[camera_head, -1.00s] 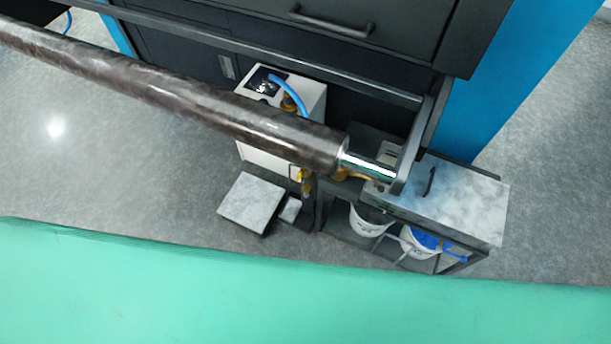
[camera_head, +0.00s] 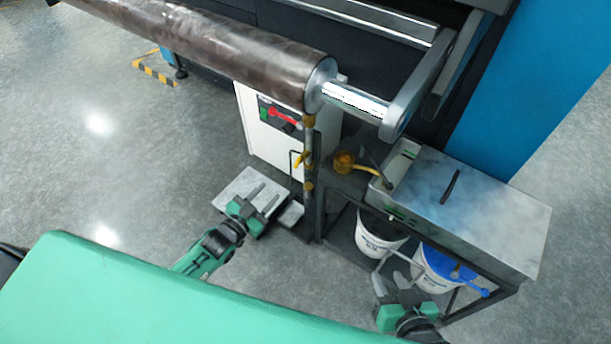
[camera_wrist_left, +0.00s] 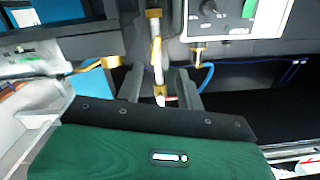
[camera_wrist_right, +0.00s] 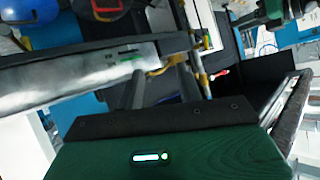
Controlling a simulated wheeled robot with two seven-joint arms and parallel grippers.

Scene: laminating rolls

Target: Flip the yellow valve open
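The yellow valve (camera_head: 303,158) has a small tilted handle on a thin vertical pipe (camera_head: 309,140) below the end of the dark roller. In the left wrist view the pipe (camera_wrist_left: 155,28) with its brass-coloured fittings stands ahead between the fingers. My left gripper (camera_head: 263,197) is open and empty, below and left of the valve, apart from it. My right gripper (camera_head: 390,282) is open and empty, low and right of the valve, in front of the buckets. In the right wrist view yellow fittings (camera_wrist_right: 201,77) show beyond the fingers.
A dark roller (camera_head: 230,50) hangs above the valve. A white control box (camera_head: 265,125) stands behind it. A metal-topped cart (camera_head: 480,210) is on the right, with white buckets (camera_head: 380,232) beneath. Grey floor (camera_head: 120,180) is open at left. My green body fills the bottom.

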